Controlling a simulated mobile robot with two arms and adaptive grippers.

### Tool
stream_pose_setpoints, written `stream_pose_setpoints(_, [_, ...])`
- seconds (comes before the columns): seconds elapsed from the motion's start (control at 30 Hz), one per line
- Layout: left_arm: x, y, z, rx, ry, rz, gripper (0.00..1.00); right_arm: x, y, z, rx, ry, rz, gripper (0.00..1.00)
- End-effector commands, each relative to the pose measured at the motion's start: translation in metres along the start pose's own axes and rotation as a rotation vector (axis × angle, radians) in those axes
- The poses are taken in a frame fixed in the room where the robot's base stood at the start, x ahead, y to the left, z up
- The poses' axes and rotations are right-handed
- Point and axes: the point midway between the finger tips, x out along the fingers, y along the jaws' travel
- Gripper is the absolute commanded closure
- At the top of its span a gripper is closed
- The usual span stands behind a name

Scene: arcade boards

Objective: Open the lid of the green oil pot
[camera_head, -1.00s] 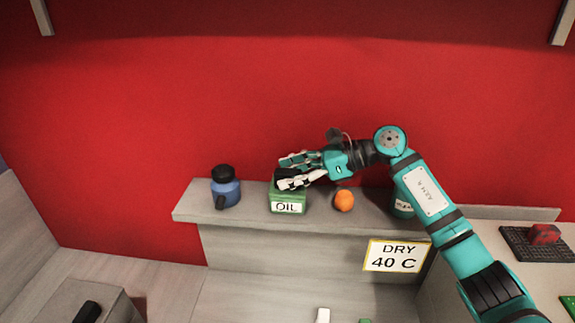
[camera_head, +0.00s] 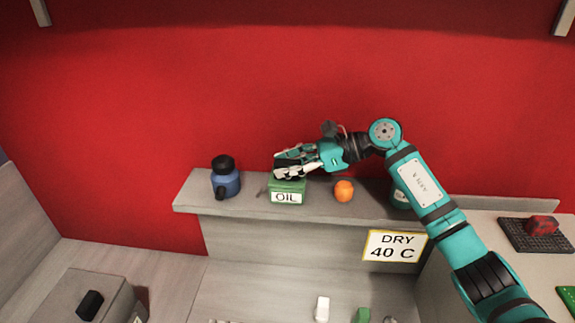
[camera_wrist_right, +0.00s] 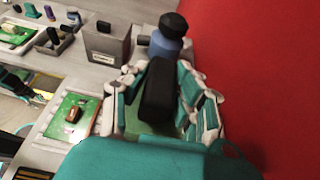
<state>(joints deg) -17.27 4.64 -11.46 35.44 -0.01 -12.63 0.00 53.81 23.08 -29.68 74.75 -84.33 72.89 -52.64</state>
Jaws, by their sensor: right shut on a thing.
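The green oil pot (camera_head: 288,190), labelled "OIL", stands upright on the grey shelf. My right gripper (camera_head: 285,163) is right above its top, coming in from the right. In the right wrist view my right gripper (camera_wrist_right: 172,95) is shut on the pot's black lid (camera_wrist_right: 158,92), with fingers along both sides. Some green of the pot shows below it. In the head view the fingers mostly hide the lid, so I cannot tell whether it is clear of the pot. My left gripper is not in view.
A blue bottle with a black cap (camera_head: 225,178) stands left of the pot. An orange ball (camera_head: 344,190) sits to its right, on the same shelf (camera_head: 245,208). A red wall (camera_head: 150,110) rises close behind. A "DRY 40 C" sign (camera_head: 394,246) hangs below the shelf's right part.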

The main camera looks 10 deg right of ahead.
Motion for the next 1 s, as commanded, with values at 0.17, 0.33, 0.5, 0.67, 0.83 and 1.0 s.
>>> stream_pose_setpoints(0.17, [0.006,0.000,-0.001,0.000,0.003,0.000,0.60,0.000,-0.003,0.000,0.028,-0.001,0.010,1.00])
stream_pose_setpoints(0.33, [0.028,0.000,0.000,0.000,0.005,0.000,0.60,-0.002,-0.011,0.005,0.176,-0.001,0.071,1.00])
stream_pose_setpoints(0.5, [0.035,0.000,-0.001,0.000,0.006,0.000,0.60,-0.005,-0.018,0.012,0.305,0.000,0.124,1.00])
stream_pose_setpoints(0.67, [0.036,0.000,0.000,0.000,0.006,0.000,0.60,-0.006,-0.019,0.015,0.346,-0.001,0.141,1.00])
stream_pose_setpoints(0.83, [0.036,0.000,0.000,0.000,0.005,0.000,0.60,-0.007,-0.019,0.015,0.346,-0.001,0.141,1.00])
stream_pose_setpoints(1.0, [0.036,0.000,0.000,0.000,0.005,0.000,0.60,-0.007,-0.019,0.015,0.345,-0.001,0.141,0.61])
